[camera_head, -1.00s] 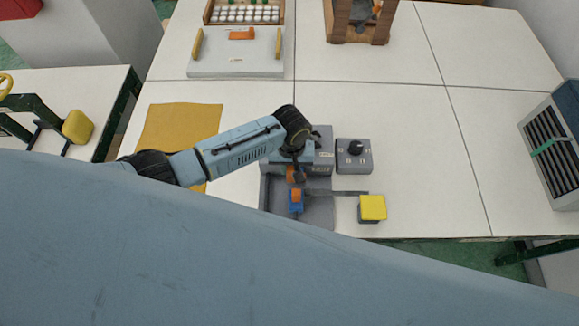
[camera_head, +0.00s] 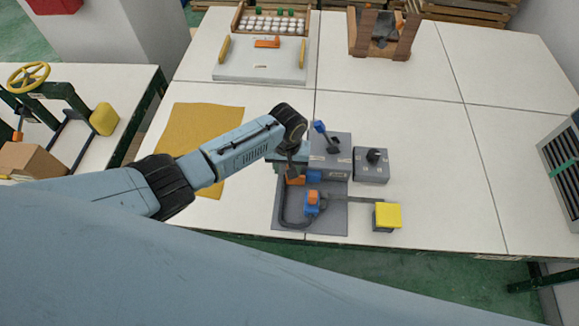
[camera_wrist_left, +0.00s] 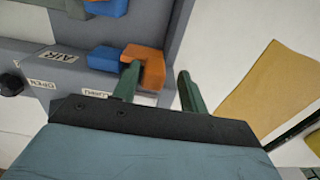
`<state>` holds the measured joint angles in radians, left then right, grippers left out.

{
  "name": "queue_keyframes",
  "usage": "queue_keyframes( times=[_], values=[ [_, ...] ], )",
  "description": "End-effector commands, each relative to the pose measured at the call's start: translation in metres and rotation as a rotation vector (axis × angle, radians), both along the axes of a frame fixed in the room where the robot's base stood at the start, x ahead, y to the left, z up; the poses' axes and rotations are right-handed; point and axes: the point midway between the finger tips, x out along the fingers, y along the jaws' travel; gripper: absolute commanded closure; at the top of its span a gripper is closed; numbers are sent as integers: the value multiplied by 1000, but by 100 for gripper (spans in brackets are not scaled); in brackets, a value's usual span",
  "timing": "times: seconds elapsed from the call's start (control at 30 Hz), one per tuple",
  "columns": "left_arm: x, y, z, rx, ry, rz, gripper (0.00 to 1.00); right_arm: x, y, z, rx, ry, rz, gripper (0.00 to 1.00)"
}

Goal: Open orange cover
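An L-shaped orange piece (camera_head: 295,181) sits beside a blue block (camera_head: 314,176) on the grey fixture (camera_head: 334,219). In the left wrist view the orange piece (camera_wrist_left: 146,62) is large, with the blue block (camera_wrist_left: 104,59) against its left side. My left gripper (camera_wrist_left: 158,88) is at the orange piece with its two green fingers apart. The left finger overlaps the piece and its right part shows between the fingers. I cannot tell whether they touch. In the head view my left gripper (camera_head: 290,171) is partly hidden by its own wrist. My right gripper is not in view.
A second orange-and-blue part (camera_head: 312,201) with a hose lies in front. A blue-tipped lever (camera_head: 321,128), a grey box with a black knob (camera_head: 372,158) and a yellow button (camera_head: 388,215) are close by. A yellow cloth (camera_head: 196,130) lies left. The right tabletop is clear.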

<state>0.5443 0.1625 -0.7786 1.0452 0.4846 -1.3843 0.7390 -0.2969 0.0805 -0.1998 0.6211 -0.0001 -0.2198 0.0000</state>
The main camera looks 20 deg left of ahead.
Motion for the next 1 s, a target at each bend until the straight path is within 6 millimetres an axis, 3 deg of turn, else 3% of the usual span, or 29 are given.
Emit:
queue_keyframes(
  times=[0.37, 0.47, 0.8, 1.0],
  values=[
    [0, -3, 7, -7, -2, -3, 56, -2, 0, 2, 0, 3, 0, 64],
    [0, -4, 21, -8, -2, -3, 56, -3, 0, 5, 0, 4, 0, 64],
    [1, -3, 95, -6, -3, -2, 56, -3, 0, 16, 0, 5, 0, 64],
    [0, -2, 125, -4, -1, -1, 56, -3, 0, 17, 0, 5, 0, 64]
  ],
)
